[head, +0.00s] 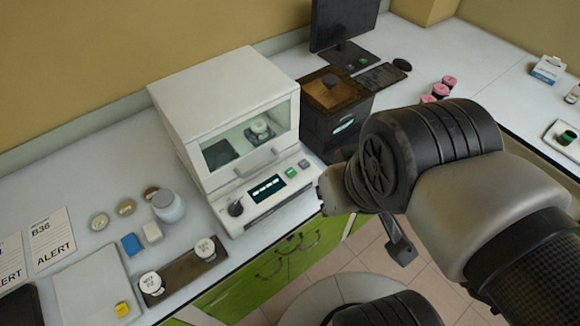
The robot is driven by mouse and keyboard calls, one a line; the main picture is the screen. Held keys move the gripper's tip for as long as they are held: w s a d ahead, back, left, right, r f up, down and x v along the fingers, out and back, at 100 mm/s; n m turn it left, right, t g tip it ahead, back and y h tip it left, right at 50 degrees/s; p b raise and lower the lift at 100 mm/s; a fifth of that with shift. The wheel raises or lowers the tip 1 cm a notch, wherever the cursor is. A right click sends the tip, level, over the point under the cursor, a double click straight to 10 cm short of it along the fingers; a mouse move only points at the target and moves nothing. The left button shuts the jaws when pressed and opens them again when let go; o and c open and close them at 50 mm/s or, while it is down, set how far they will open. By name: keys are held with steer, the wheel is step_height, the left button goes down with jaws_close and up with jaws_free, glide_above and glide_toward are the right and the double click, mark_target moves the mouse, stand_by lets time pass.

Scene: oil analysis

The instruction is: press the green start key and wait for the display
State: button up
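A white analyser (222,100) stands on the bench with its glass door down, and a small jar (260,128) shows behind the glass. On its front panel are a dark display (267,187) with pale lit characters too small to read, a green key (291,171), a pale key (304,163) and a black knob (235,208). The green key is in plain sight and nothing covers it. My arm reaches in from the right, its wrist just right of the panel.
A dark box with a brown top (336,92) stands right of the analyser, close behind my wrist. A rack (186,272) with white-capped jars, a grey-white bottle (169,207) and a blue block (131,243) are at left. A monitor (343,22) stands behind.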

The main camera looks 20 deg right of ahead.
jaws_close()
stand_by(0.6)
stand_by(0.5)
